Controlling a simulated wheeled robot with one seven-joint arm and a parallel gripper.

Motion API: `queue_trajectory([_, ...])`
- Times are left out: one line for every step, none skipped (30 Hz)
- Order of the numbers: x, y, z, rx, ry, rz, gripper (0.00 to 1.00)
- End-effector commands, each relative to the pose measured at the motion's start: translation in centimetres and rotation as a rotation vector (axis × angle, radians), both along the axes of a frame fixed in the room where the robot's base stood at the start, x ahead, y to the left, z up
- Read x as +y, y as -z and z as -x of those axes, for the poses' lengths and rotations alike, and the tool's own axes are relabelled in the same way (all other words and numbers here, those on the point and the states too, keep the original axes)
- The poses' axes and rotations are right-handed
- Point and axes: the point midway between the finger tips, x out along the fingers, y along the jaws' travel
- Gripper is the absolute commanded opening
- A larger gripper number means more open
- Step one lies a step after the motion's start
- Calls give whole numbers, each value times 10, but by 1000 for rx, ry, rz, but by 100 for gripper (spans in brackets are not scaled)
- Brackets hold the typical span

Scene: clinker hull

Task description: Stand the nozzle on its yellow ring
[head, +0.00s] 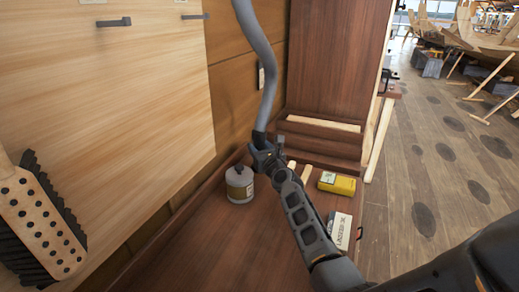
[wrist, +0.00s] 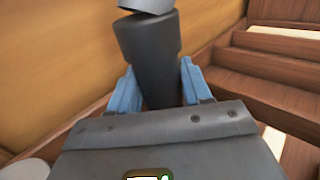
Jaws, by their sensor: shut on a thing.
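The nozzle (head: 261,137) is the dark grey end piece of a long grey hose (head: 257,50) that hangs down from the top of the head view. My gripper (head: 266,154) is shut on the nozzle above the wooden bench top. In the wrist view the dark, tapered nozzle (wrist: 154,62) stands between the blue fingers of my gripper (wrist: 158,85), with a lighter grey piece at its upper end. Its lower end is hidden behind the gripper body. I cannot see a yellow ring on the bench or the nozzle.
A pale round canister (head: 240,184) stands close below and left of my gripper. A yellow box (head: 337,183) and a white box (head: 340,230) lie to the right on the bench top (head: 255,245). A bristled brush (head: 40,225) is at far left. Wooden steps (head: 322,143) rise behind.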

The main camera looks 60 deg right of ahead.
Motion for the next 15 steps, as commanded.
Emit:
queue_trajectory([0,2,0,-1,0,1,11])
queue_trajectory([0,3,0,-1,0,1,11])
queue_trajectory([0,2,0,0,0,0,52])
queue_trajectory([0,2,0,0,0,0,55])
queue_trajectory([0,2,0,0,0,0,58])
queue_trajectory([0,2,0,0,0,0,62])
queue_trajectory([0,2,0,0,0,0,65])
queue_trajectory([0,2,0,0,0,0,68])
queue_trajectory([0,2,0,0,0,0,71])
queue_trajectory([0,2,0,0,0,0,74])
queue_trajectory([0,2,0,0,0,0,74])
queue_trajectory([0,2,0,0,0,0,74])
queue_trajectory([0,2,0,0,0,0,74])
queue_trajectory([0,2,0,0,0,0,74])
queue_trajectory([0,2,0,0,0,0,74])
